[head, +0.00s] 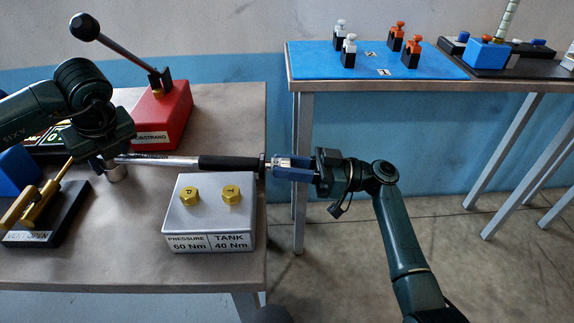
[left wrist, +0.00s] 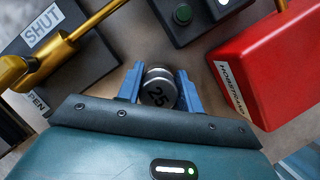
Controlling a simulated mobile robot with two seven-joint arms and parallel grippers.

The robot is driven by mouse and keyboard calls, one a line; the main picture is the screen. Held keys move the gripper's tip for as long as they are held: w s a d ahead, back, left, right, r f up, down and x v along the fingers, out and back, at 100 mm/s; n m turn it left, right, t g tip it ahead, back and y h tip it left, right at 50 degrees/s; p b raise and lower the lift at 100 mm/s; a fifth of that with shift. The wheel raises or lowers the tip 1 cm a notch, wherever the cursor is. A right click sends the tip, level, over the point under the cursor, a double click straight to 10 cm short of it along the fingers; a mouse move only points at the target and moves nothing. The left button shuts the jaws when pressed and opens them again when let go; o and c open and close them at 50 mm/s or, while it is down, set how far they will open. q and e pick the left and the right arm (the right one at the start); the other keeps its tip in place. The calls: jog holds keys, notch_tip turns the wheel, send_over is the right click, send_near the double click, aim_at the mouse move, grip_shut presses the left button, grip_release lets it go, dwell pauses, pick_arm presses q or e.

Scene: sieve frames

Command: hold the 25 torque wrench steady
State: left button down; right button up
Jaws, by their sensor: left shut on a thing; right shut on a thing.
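The 25 torque wrench (head: 182,161) lies roughly level across the table, with a silver shaft and a black grip (head: 230,163) at its right. My right gripper (head: 290,168) is shut on the wrench's silver handle end, just beyond the table's right edge. Whatever lies beneath the head is hidden.
A grey box (head: 206,222) with two gold caps, labelled PRESSURE 60 Nm and TANK 40 Nm, stands in front of the shaft. A red box (head: 165,115) with a black-knobbed lever is behind. A gold-handled valve (head: 45,205) is at left. A second table (head: 390,86) stands back right.

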pick_arm(q)
jog(key=shift+f, duration=0.1)
pick_arm(e)
jog(key=o, duration=1)
jog(key=d, duration=0.4)
jog(key=d+f, duration=0.1)
jog(key=d, duration=0.3)
jog(key=d+f, duration=0.1)
jog(key=d, duration=0.2)
jog(key=shift+s+d+f, duration=0.1)
jog(key=shift+s+d, duration=0.1)
jog(key=shift+d, duration=0.2)
pick_arm(q)
jog(key=c, duration=1.1)
grip_release()
jog(key=shift+c, duration=0.2)
jog(key=o, duration=0.3)
